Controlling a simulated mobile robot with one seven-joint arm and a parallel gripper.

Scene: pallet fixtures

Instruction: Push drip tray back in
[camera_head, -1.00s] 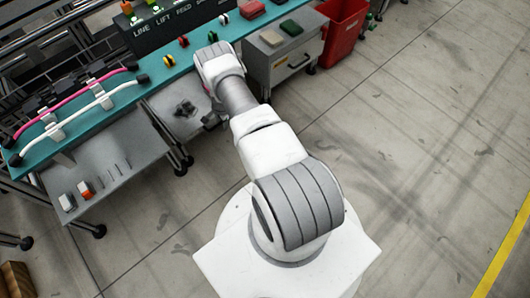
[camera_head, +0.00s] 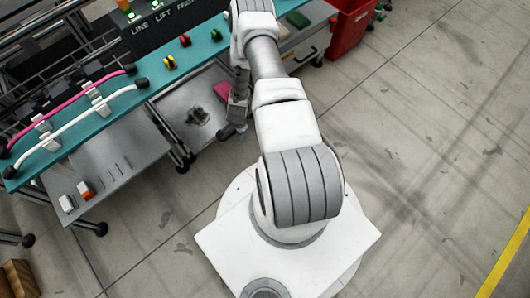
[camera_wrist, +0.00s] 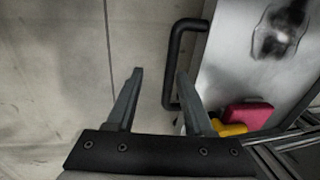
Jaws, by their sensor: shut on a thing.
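The drip tray (camera_head: 172,104) is a grey metal tray with a dark stain, low under the teal bench in the head view. Its pale surface (camera_wrist: 236,52) fills the upper right of the wrist view. Its black bar handle (camera_wrist: 174,62) stands along its near edge. My gripper (camera_wrist: 158,74) is at this handle, with the bar between its fingers and close to the right one. A gap shows beside the left finger; exact contact is hard to see. In the head view my gripper (camera_head: 236,118) is at the tray's right side, partly hidden by my arm.
The teal bench (camera_head: 110,108) carries pink and white hoses. A lower grey shelf (camera_head: 112,160) is left of the tray. A red bin (camera_head: 350,28) stands at the upper right. Open floor lies right.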

